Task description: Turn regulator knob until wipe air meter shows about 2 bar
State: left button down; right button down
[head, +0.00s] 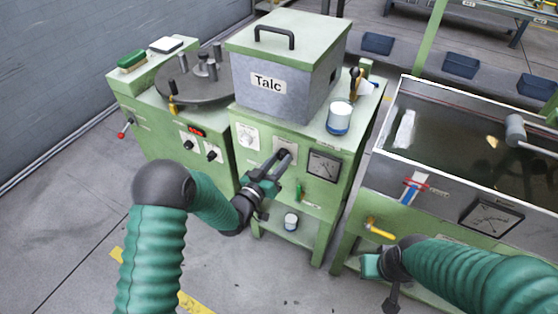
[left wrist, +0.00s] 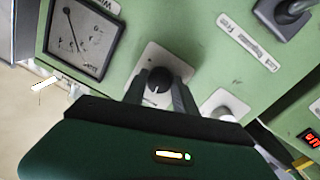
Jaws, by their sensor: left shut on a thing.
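The regulator knob (left wrist: 160,80) is black and round with a white mark, on a pale plate on the green panel. My left gripper (head: 284,158) reaches the front of the talc cabinet. In the left wrist view its two dark fingers (left wrist: 158,92) stand on either side of the knob, shut on it. The square wipe air meter (head: 323,166) is right of the knob in the head view. It also shows in the left wrist view (left wrist: 82,38), with its label partly cut off. Its thin dark needle shows, but the scale is too small to read. My right gripper (head: 382,280) hangs in front of the water tank; its jaw opening is unclear.
The Talc box (head: 280,65) and a white-blue cup (head: 339,118) stand on the cabinet above. The water tank (head: 475,130) is at the right. Another cup (head: 291,221) stands on the shelf below.

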pick_arm(q)
jog(key=n, duration=0.3)
jog(key=c, duration=1)
grip_release()
jog(key=p+v, duration=0.1)
jog(key=v, duration=1.6)
jog(key=shift+f, duration=0.3)
jog(key=shift+w, duration=0.1)
